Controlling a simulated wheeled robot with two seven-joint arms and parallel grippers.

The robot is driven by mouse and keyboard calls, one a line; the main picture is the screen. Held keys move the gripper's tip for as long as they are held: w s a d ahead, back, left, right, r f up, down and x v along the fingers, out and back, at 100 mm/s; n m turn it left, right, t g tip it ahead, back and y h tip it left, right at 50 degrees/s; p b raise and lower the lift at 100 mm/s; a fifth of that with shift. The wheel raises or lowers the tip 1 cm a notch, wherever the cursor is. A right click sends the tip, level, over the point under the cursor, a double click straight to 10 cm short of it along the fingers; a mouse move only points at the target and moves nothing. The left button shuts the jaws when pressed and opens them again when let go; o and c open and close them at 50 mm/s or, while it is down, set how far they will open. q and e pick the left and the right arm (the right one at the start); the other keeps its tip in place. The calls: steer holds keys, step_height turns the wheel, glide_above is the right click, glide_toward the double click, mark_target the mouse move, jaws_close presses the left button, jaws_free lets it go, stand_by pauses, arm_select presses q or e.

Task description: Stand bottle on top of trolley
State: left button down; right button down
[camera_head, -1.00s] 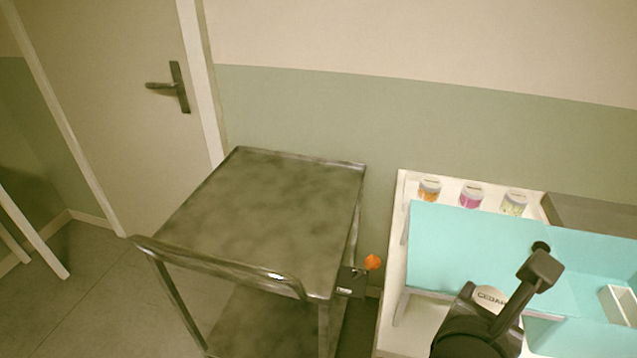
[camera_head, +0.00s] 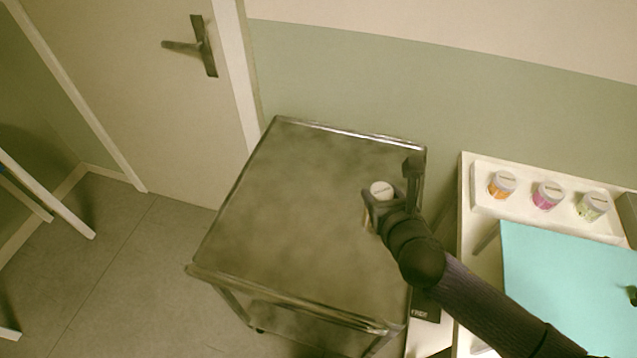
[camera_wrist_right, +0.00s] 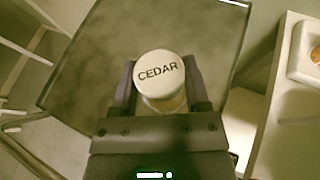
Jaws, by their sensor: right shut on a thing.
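The trolley (camera_head: 290,205) is a metal cart with a flat, mottled grey-brown top, and it stands in the middle of the head view. My right gripper (camera_head: 382,198) is over the right part of its top, shut on a bottle (camera_head: 381,188) with a white lid. In the right wrist view the lid of the bottle (camera_wrist_right: 160,72) reads CEDAR, and it sits between both fingers of the gripper (camera_wrist_right: 160,92). The trolley top (camera_wrist_right: 95,65) fills the view beneath it. I cannot tell whether the bottle's base touches the top.
To the right, a white table holds a tray (camera_head: 480,205) with orange, pink (camera_head: 546,195) and pale green jars. A turquoise panel (camera_head: 570,280) lies in front of them. The left and middle of the trolley top are bare. A door (camera_head: 140,90) is behind left.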

steer(key=shift+s+d+f+n+y, duration=0.1)
steer(key=shift+d+f+n+y, duration=0.15)
steer(key=shift+f, duration=0.3)
steer(key=shift+s+d+f+n+y, duration=0.1)
steer(key=shift+f+n+y, duration=0.15)
steer(key=shift+f, duration=0.25)
step_height(320, 180, down, 11)
steer(key=b, duration=0.6)
steer(key=shift+r, duration=0.2)
steer(key=shift+c, duration=2.2)
jaws_free()
steer(key=o, duration=0.4)
steer(key=shift+r, duration=0.15)
